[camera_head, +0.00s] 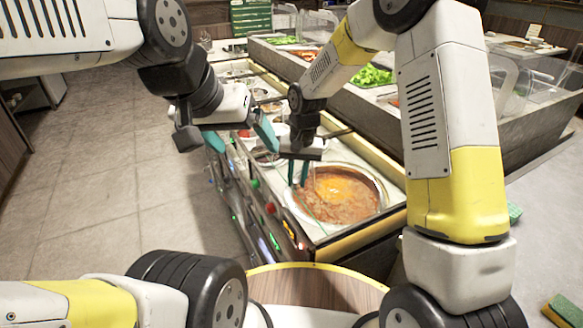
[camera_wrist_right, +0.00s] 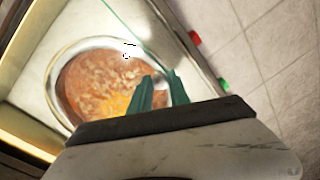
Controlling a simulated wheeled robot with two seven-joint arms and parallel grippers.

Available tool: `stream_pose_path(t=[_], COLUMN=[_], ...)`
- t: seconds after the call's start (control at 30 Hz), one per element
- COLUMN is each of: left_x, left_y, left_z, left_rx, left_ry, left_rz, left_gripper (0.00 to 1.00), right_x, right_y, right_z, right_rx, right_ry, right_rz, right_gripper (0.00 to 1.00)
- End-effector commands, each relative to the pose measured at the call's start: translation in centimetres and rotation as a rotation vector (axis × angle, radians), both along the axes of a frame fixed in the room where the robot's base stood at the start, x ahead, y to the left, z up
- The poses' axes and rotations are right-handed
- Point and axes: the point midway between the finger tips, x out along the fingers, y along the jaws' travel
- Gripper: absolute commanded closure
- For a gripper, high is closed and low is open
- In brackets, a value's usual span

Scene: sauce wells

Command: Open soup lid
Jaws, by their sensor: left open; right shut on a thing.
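The soup well (camera_head: 378,183) holds orange-brown soup (camera_head: 342,190) at the near end of the counter. The soup also shows in the right wrist view (camera_wrist_right: 95,85). A thin greenish line, which looks like the edge of the clear soup lid (camera_wrist_right: 128,26), runs to my right fingers; most of the lid is too transparent to make out. My right gripper (camera_head: 297,182) is at the well's left rim, fingers down, shut on what looks like this lid's edge. Its fingers show in the wrist view (camera_wrist_right: 160,82). My left gripper (camera_head: 248,146) is open and empty, farther back along the counter's left edge.
Smaller wells (camera_head: 262,94) line the counter behind the soup. A salad bar (camera_head: 372,76) with clear guards stands at the back right. The counter's front panel (camera_head: 262,205) carries coloured knobs and lights. The tiled floor (camera_head: 110,180) at left is clear.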

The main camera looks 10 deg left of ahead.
Motion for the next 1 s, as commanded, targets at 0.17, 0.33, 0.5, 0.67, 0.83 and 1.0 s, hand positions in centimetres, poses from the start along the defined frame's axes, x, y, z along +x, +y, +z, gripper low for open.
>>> stream_pose_path(t=[0.17, 0.33, 0.5, 0.67, 0.83, 1.0], left_x=[0.0, 0.0, 0.0, 0.0, 0.0, 0.0], left_y=[0.0, 0.0, 0.0, 0.0, 0.0, 0.0], left_z=[0.0, 0.0, 0.0, 0.0, 0.0, 0.0], left_rx=[0.0, 0.0, 0.0, 0.0, 0.0, 0.0], left_ry=[0.0, 0.0, 0.0, 0.0, 0.0, 0.0], left_rz=[0.0, 0.0, 0.0, 0.0, 0.0, 0.0], left_gripper=[0.14, 0.14, 0.14, 0.14, 0.14, 0.14], right_x=[3.3, 6.7, 9.9, 12.3, 14.2, 15.3], right_y=[-4.9, -10.1, -14.8, -18.4, -21.2, -22.7], right_z=[0.1, 0.1, 0.0, 0.0, 0.1, 0.1], right_rx=[-0.001, -0.002, -0.001, -0.001, -0.002, -0.002], right_ry=[-0.002, -0.003, -0.003, -0.002, -0.003, -0.003], right_rz=[-0.012, -0.011, -0.009, -0.007, -0.005, -0.003], right_gripper=[1.0, 1.0, 1.0, 1.0, 1.0, 1.0])
